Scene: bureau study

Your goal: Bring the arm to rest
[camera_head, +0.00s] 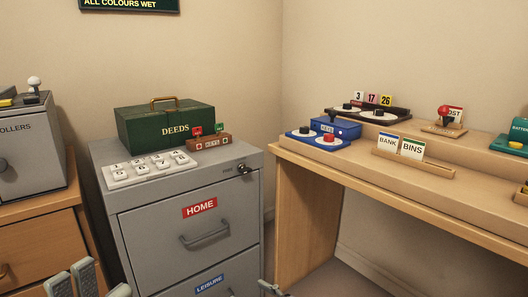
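My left gripper (75,280) shows at the bottom left edge, in front of the grey filing cabinet (157,224) and the wooden drawers. Its grey finger pads point up and sit near each other. The rest of it is cut off by the frame, so its opening is unclear. I see nothing held between the pads. A small grey piece at the bottom middle edge looks like the tip of my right gripper (272,288). Most of it is out of frame.
On the cabinet stand a green DEEDS box (166,127), a white number pad (148,168) and a small wooden block with red and green flags (208,142). At right, a wooden desk (330,168) holds blue boxes, card holders and a red-knobbed lever (445,116).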

